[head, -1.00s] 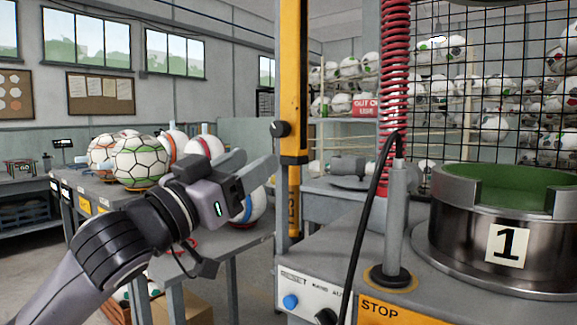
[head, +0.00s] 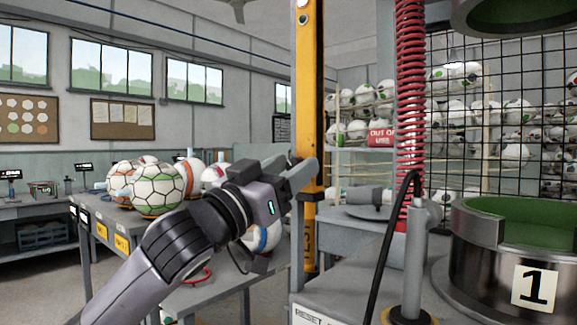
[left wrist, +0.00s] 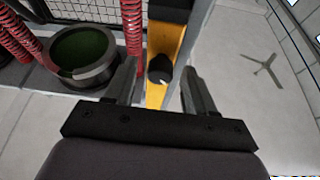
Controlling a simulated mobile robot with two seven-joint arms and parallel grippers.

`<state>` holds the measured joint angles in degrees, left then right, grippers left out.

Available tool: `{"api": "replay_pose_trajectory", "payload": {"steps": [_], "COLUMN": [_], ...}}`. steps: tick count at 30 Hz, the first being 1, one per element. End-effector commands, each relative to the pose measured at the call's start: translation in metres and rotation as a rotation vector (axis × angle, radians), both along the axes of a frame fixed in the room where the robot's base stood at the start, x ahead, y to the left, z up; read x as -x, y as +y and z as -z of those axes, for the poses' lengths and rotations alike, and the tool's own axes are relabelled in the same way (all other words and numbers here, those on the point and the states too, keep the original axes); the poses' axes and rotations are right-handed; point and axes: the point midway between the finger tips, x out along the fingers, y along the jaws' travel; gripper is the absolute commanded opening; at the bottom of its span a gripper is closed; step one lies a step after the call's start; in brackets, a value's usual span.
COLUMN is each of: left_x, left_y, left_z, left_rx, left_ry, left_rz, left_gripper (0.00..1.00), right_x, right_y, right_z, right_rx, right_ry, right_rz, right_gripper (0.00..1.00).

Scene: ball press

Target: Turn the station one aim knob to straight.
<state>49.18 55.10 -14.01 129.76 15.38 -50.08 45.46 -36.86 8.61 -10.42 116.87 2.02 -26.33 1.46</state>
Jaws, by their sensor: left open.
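A black round knob (left wrist: 160,68) with a short pale mark is on the yellow post (left wrist: 165,42) in the left wrist view. The post also shows in the head view (head: 309,80), where my left gripper (head: 308,172) hides this knob. My left gripper also shows in the left wrist view (left wrist: 158,74), open, one finger on each side of the knob, with gaps between. I cannot tell how deep the fingertips reach. The station one mould (head: 478,245), a metal ring with green inside and a "1" label, is at the right. My right gripper is not in view.
A coiled red hose (head: 411,90) and a black cable (head: 385,255) run right of the post. A smaller dark round part (head: 303,18) is higher on the post. A table with several balls (head: 157,192) stands behind my left arm. A wire mesh (head: 480,100) backs the station.

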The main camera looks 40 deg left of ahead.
Motion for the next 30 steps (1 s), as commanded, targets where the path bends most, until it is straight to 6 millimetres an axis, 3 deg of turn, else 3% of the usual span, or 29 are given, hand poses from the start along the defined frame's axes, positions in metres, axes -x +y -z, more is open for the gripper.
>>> {"api": "replay_pose_trajectory", "payload": {"steps": [7,12,22,30], "left_x": [-0.001,0.000,-0.001,-0.001], "left_y": [0.000,0.000,0.001,0.001], "left_z": [0.000,0.000,0.000,-0.002], "left_rx": [-0.001,-0.001,-0.035,-0.190], "left_ry": [0.000,0.000,-0.001,-0.010], "left_rz": [0.000,0.000,-0.002,-0.001], "left_gripper": [0.54,0.00,0.00,0.00], "right_x": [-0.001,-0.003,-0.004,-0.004], "right_y": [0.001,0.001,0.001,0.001], "right_z": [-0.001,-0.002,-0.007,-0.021], "right_rx": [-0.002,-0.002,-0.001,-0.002], "right_ry": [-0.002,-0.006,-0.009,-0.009], "right_rz": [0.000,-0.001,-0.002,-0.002], "right_gripper": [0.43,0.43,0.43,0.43]}}
